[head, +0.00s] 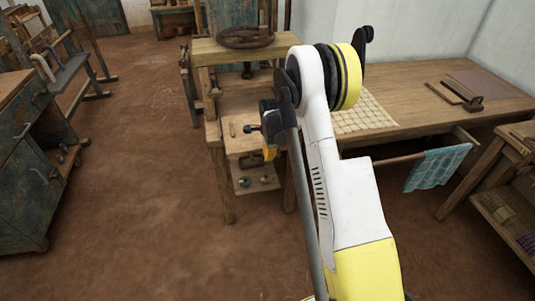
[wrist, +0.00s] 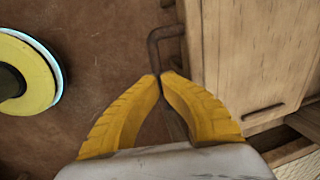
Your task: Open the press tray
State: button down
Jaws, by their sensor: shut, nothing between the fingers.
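The wooden press (head: 245,48) stands in the middle of the head view, with a dark coiled ring on its top board. A pale wooden tray-like panel (head: 238,143) juts out below its top; I take it for the press tray. In the wrist view a pale wooden surface (wrist: 252,50) fills the right side, with a dark looped handle (wrist: 154,50) at its left edge. My gripper (wrist: 160,77) has its yellow fingertips together, empty, just below this handle in the picture. I cannot tell whether they touch it. In the head view my arm hides most of the gripper.
A wooden table (head: 420,90) with a woven mat stands right of the press, a teal cloth (head: 435,169) hanging on a rail at its front. A green cabinet (head: 25,165) stands at the left. The brown floor (head: 130,200) between is open.

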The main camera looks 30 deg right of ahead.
jog(key=shift+f, duration=0.1)
jog(key=c, duration=1.5)
grip_release()
jog(key=shift+o, duration=0.2)
notch_tip(320, 180, up, 12)
jog(key=s, duration=0.2)
jog(key=shift+a, duration=0.3)
jog(key=shift+f, duration=0.1)
